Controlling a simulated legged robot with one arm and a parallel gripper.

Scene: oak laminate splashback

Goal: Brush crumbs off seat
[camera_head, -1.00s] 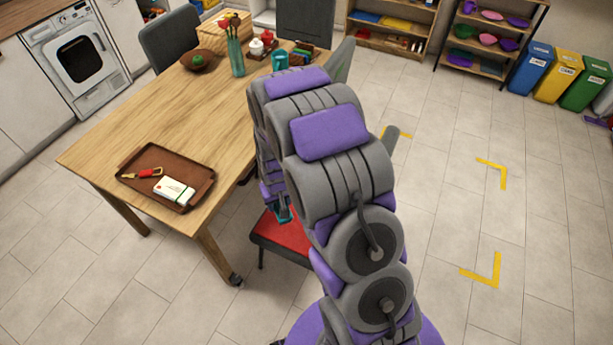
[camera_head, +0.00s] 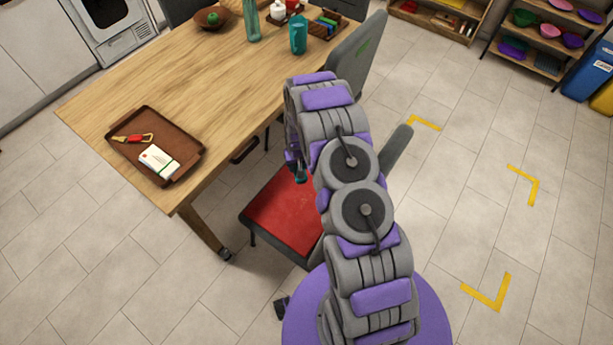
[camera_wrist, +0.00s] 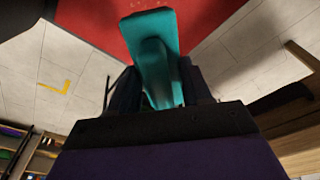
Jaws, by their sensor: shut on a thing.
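The red seat also fills the top of the wrist view (camera_wrist: 200,18). My gripper (camera_head: 299,176) is above the far part of the seat, partly hidden by my arm. In the wrist view my gripper (camera_wrist: 160,95) is shut on a teal brush (camera_wrist: 152,45), whose far end points toward the seat. I cannot tell whether the brush touches the seat. Crumbs are too small to make out clearly.
The wooden table (camera_head: 200,75) is left of the chair. It bears a brown tray (camera_head: 190,167) with a white box and a red-handled item, a bowl, a vase and a teal cup (camera_head: 298,35). Tiled floor with yellow corner marks (camera_head: 489,294) is free at right.

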